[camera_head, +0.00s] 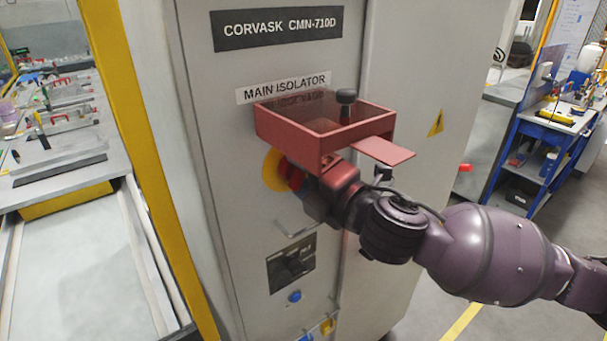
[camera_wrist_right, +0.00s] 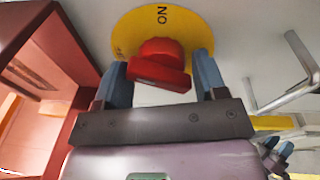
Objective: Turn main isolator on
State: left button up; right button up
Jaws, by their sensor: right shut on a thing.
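The main isolator is a red rotary handle (camera_head: 293,176) on a round yellow plate (camera_head: 271,170), below the "MAIN ISOLATOR" label (camera_head: 289,88) on the grey cabinet. In the right wrist view the red handle (camera_wrist_right: 160,66) sits between the two blue-grey fingers of my right gripper (camera_wrist_right: 163,78), which is shut on it. In the head view my right gripper hides part of the handle. A red see-through cover (camera_head: 345,130) juts out raised above the handle.
A metal handle (camera_head: 297,231), a black switch panel (camera_head: 291,264) and a blue button (camera_head: 295,296) lie lower on the cabinet. The cover's wall (camera_wrist_right: 40,85) is close beside my right gripper. A yellow post (camera_head: 150,150) stands left of the cabinet.

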jog(key=m, duration=0.7)
jog(key=shift+s+f+t+p, duration=0.1)
jog(key=shift+f+t+p, duration=0.25)
jog(key=shift+t, duration=0.05)
jog(key=shift+c, duration=0.2)
jog(key=shift+m, duration=1.1)
jog(key=shift+c, duration=1.3)
jog(key=shift+o, duration=1.1)
jog(key=m+t, duration=0.1)
jog(key=m, duration=0.3)
jog(key=shift+a+m+h, duration=0.1)
jog(key=shift+m+h, duration=0.2)
jog(key=shift+h, duration=0.1)
jog(key=shift+r+m, duration=0.1)
jog(key=shift+m, duration=0.2)
